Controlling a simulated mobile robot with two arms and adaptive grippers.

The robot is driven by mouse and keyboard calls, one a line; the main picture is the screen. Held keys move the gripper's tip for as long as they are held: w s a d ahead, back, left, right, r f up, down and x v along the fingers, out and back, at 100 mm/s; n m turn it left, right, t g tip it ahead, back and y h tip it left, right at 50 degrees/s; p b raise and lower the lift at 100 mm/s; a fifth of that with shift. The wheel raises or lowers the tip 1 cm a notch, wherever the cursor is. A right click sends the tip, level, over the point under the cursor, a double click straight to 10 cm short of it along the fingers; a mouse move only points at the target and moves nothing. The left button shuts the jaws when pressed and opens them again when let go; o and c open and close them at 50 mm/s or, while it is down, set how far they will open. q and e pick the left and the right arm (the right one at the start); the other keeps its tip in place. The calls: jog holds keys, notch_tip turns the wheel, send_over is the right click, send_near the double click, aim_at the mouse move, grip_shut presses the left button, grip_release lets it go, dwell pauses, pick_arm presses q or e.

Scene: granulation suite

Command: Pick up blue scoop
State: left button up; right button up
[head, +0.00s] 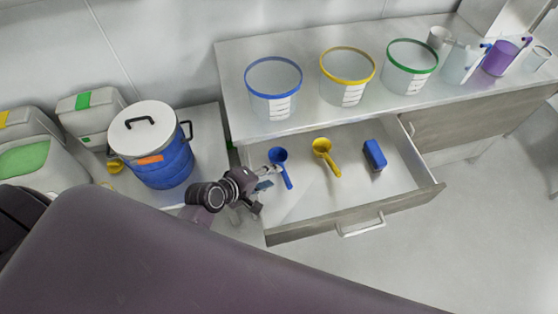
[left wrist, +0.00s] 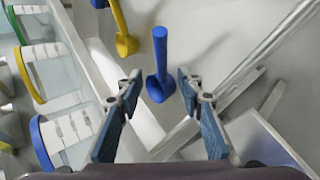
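The blue scoop (head: 279,157) lies in the open drawer (head: 320,205), at its left side, with its handle pointing toward the drawer front. My left gripper (head: 266,178) is just left of the scoop, over the drawer's left edge. In the left wrist view the gripper (left wrist: 159,84) is open, with its two fingers apart and nothing held. The blue scoop (left wrist: 160,84) shows in the gap between the fingertips there, bowl nearest; whether they touch it is unclear. My right gripper is not in view.
A yellow scoop (head: 322,147) and a blue block-like item (head: 375,155) lie farther right in the drawer. Buckets with blue (head: 273,87), yellow (head: 347,77) and green (head: 411,67) rims stand on the counter behind. A lidded blue drum (head: 160,160) stands left.

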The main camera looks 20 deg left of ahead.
aim_at(284, 174)
pick_arm(q)
jog(key=shift+d+x, duration=0.1)
jog(key=shift+x, duration=1.85)
jog(key=shift+d+x, duration=0.15)
jog(key=shift+x, duration=1.85)
jog(key=shift+s, duration=0.2)
jog(key=shift+c, duration=0.2)
jog(key=shift+a, duration=0.1)
grip_shut()
